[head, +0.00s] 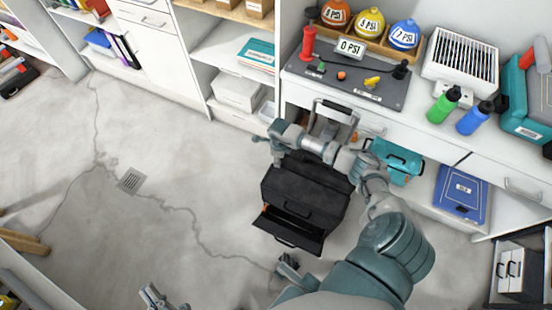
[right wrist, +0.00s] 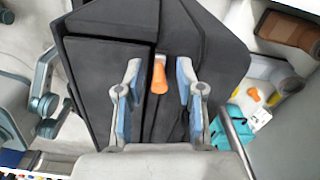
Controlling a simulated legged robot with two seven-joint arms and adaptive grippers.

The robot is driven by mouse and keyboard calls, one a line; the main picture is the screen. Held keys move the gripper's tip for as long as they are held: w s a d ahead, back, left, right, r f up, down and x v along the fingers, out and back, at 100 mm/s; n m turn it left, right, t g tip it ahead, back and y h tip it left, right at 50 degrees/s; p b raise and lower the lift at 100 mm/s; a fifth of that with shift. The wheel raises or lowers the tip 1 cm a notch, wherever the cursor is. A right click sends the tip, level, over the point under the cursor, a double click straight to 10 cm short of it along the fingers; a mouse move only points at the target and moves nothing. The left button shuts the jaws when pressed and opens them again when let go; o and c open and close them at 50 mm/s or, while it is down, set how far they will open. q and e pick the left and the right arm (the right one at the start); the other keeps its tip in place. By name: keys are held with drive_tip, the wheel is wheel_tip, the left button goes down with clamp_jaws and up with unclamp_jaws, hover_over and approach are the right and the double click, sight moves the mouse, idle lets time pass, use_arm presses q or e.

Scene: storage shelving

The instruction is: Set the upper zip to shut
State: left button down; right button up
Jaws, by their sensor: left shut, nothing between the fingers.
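A black case (head: 305,190) lies on the floor in front of the counter. Its lower front part (head: 288,228) stands open like a tray, with a small orange tab (head: 265,208) at its left edge. My right gripper (head: 268,143) is by the case's upper left side. In the right wrist view, my right gripper (right wrist: 159,67) is open, its blue-padded fingers on either side of an orange pull (right wrist: 159,76) on the black case (right wrist: 105,75). I cannot tell which zip this pull belongs to. My left gripper (head: 152,297) is shut and empty at the bottom edge, away from the case.
The white counter (head: 420,125) stands close behind the case, holding bottles and a board. A teal box (head: 398,160) and a blue binder (head: 460,195) sit to the right. A floor drain (head: 130,180) lies at left, where the floor is clear.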

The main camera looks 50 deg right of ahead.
drive_tip(key=shift+f, duration=0.2)
clamp_jaws()
